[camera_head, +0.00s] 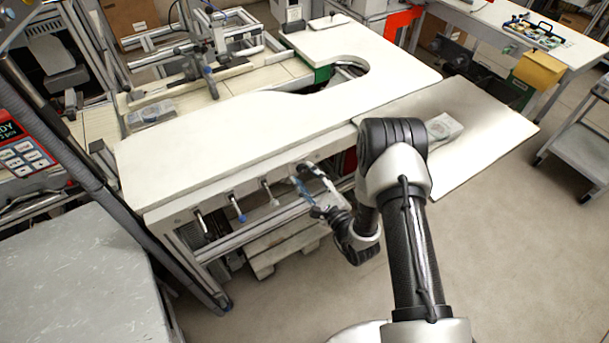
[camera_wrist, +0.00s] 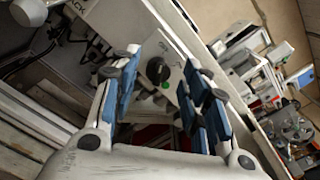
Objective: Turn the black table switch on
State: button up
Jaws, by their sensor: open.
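The black table switch (camera_wrist: 157,70) is a round black knob on a light panel (camera_wrist: 176,62) with small lettering beside it. A small green spot sits just below the knob. In the wrist view the knob appears between the two blue-padded fingers of my gripper (camera_wrist: 160,64). The fingers are spread apart, and I see no contact with the knob. In the head view my gripper (camera_head: 306,176) is at the front edge of the white table (camera_head: 230,135), below its top. The switch cannot be made out there. The exact gap to the knob is unclear.
Several hook-like handles, one a blue-tipped handle (camera_head: 238,210), stick out of the table front left of my gripper. A lower side shelf (camera_head: 480,125) holds a small pale packet (camera_head: 443,127). A grey cabinet (camera_head: 75,275) stands at left. Floor at lower right is clear.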

jog(key=shift+x, duration=1)
jog(key=c, duration=1)
